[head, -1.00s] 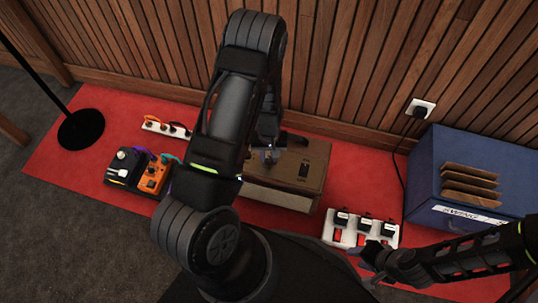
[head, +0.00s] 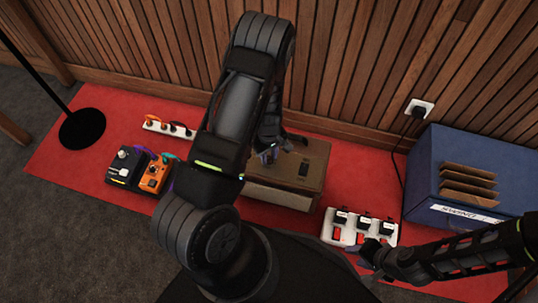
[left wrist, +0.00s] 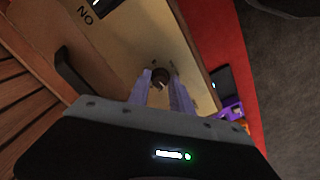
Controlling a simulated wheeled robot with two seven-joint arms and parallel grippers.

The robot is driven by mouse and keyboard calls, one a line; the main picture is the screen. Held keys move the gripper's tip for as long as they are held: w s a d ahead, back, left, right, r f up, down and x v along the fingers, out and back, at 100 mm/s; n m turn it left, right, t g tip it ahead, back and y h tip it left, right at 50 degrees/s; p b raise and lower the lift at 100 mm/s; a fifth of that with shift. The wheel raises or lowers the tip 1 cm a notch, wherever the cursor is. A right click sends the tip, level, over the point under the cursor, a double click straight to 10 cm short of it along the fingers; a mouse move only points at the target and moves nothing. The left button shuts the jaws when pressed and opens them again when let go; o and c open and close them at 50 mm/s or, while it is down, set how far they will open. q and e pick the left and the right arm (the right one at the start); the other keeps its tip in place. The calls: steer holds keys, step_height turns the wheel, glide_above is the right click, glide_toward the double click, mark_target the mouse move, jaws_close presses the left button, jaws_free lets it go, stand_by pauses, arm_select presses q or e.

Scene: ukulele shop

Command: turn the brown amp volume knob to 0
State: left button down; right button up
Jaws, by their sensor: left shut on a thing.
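The brown amp (head: 312,165) stands on the red mat against the slatted wall, partly hidden behind my left arm. In the left wrist view its tan panel (left wrist: 120,55) carries a small dark round volume knob (left wrist: 161,76) with a light mark on it. My left gripper (head: 268,157) is over the amp's top. In the left wrist view its two pale purple fingers (left wrist: 161,88) are closed on the knob, one on each side. My right gripper (head: 371,252) hangs low at the right beside a white power strip, away from the amp; its jaws are too dark to read.
A white power strip (head: 352,237) with red switches lies right of the amp; another (head: 168,128) lies behind left. A blue box (head: 430,178) with brown envelopes stands at right. Orange (head: 153,178) and black (head: 124,163) pedals sit left.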

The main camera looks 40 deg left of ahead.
mark_target(269, 158)
arm_select(q)
steer(key=c, duration=1.2)
jaws_free()
steer(key=shift+o, duration=0.2)
step_height(269, 158, up, 8)
steer(key=p, duration=0.2)
steer(key=shift+p, duration=0.4)
steer(key=shift+f, duration=0.1)
